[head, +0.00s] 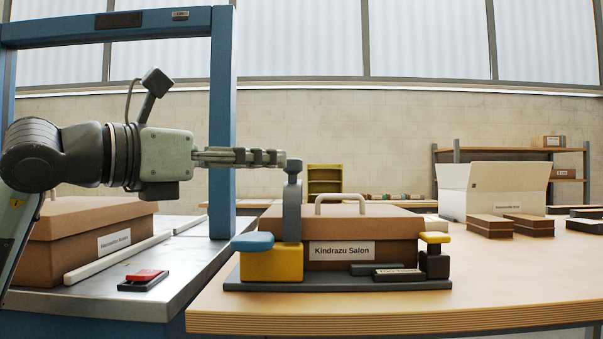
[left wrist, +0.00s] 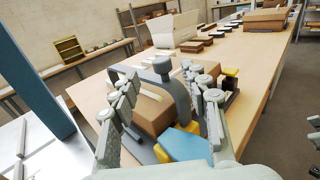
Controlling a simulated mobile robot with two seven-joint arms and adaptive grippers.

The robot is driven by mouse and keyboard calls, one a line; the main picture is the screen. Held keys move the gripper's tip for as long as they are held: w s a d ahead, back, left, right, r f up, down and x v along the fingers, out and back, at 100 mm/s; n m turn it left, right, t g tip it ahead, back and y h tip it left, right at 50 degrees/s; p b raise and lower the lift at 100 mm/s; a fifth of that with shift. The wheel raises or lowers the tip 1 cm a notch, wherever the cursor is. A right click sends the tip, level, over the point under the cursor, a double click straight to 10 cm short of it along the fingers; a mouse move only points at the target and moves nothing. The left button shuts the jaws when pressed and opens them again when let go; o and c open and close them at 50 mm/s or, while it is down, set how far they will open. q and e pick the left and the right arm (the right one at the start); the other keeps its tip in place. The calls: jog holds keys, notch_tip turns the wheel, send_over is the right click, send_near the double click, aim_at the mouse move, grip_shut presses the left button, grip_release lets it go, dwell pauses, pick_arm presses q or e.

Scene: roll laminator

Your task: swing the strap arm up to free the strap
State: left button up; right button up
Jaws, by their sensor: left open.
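The grey strap arm (head: 292,212) arches over a brown lidded box (head: 356,222) labelled "Kindrazu Salon". Its upright end with a round knob (head: 294,166) is at the box's left in the head view. My left gripper (head: 284,158) comes in level from the left, its fingertips at the knob's height. In the left wrist view the gripper (left wrist: 158,78) is open, and the knob (left wrist: 162,65) appears between the fingertips. Contact cannot be told. The strap arm (left wrist: 179,92) also shows there, crossing the box (left wrist: 152,112). The strap itself is not clearly visible.
The box sits on a dark base (head: 340,285) with a yellow block (head: 272,265) and blue pad (head: 252,242) at its left. A blue frame (head: 222,120) stands behind my arm. An open white carton (head: 492,190) and small boxes stand farther right. The table's front right is clear.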

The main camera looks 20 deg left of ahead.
aim_at(293, 161)
pick_arm(q)
jog(key=x, duration=0.7)
jog(key=shift+d+p, duration=0.1)
jog(key=shift+p, duration=0.25)
grip_shut()
